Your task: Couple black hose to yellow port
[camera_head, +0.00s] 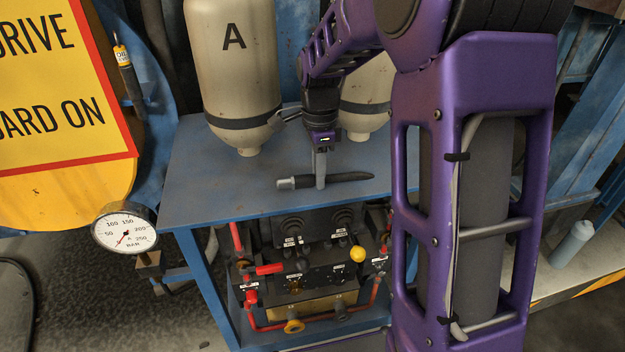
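A short black piece with a grey end (345,178), which looks like the black hose with its coupling, lies across the blue table top or just above it. Its grey end points left. My gripper (320,184) points down at the middle of this piece, and one grey finger overlaps it in front. The other finger is hidden, so its grip cannot be told. A yellow ring-shaped port (293,326) sits low on the front of the equipment under the table top. A grey port (341,309) is to its right.
Two beige tanks stand at the back of the table, the left one marked A (232,75). A dial gauge (125,230) is at the left. A yellow knob (357,254) and red valve handles (268,269) stick out near the ports. My purple arm hides the right side.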

